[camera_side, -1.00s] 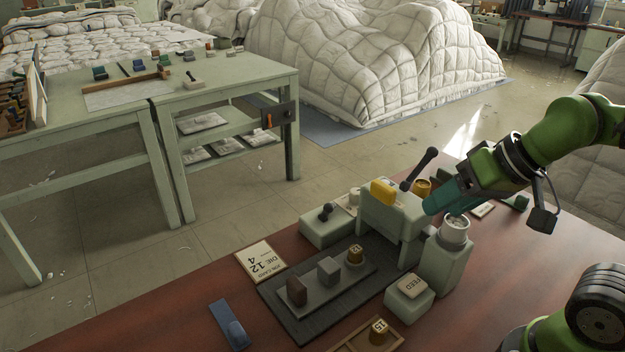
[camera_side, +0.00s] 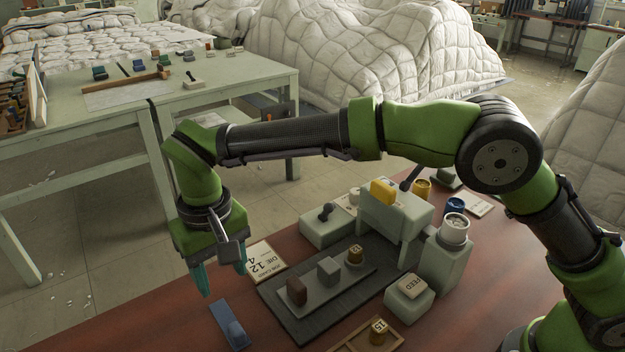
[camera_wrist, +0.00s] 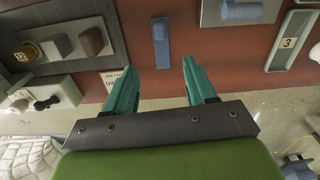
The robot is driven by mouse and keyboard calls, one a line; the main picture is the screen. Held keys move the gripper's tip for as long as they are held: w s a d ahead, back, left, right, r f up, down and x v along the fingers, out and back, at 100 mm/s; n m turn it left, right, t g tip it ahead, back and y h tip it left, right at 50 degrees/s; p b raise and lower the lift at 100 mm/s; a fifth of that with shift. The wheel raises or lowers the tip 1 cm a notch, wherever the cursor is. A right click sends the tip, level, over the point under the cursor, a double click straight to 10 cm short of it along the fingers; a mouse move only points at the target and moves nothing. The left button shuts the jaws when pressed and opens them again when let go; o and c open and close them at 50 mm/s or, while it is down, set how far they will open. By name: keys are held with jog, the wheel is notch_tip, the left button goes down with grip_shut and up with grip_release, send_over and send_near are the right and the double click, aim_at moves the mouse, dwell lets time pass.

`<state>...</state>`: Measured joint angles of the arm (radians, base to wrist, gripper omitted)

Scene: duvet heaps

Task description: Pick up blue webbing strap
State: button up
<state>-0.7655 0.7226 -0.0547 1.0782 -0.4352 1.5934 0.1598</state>
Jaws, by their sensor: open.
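The blue webbing strap (camera_side: 226,320) lies flat on the red-brown table near the front edge, left of the dark mat, with a small raised piece on it. In the wrist view the strap (camera_wrist: 161,44) lies just beyond the gap between my fingertips, roughly centred. My gripper (camera_side: 224,284) points down above and behind the strap, with its teal fingers apart and nothing between them. Both open fingers of my gripper (camera_wrist: 160,66) also show in the wrist view. Nothing hides the strap there.
A dark mat (camera_side: 300,330) with blocks and a brass weight lies right of the strap. A "DIE 12" card (camera_side: 262,262) is close to my fingers. A grey press (camera_side: 395,215) stands further right. In the wrist view, a grey plate with a blue cylinder (camera_wrist: 242,11) lies at the upper right.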

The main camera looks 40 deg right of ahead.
jog(key=r, duration=0.1)
jog(key=m, duration=0.1)
send_over(232, 322)
jog(key=f, duration=0.9)
jog(key=shift+s+f, duration=0.2)
jog(key=shift+f, duration=0.2)
jog(key=shift+w+f, duration=0.15)
jog(key=shift+f, duration=2.9)
grip_shut()
jog(key=shift+r, duration=0.1)
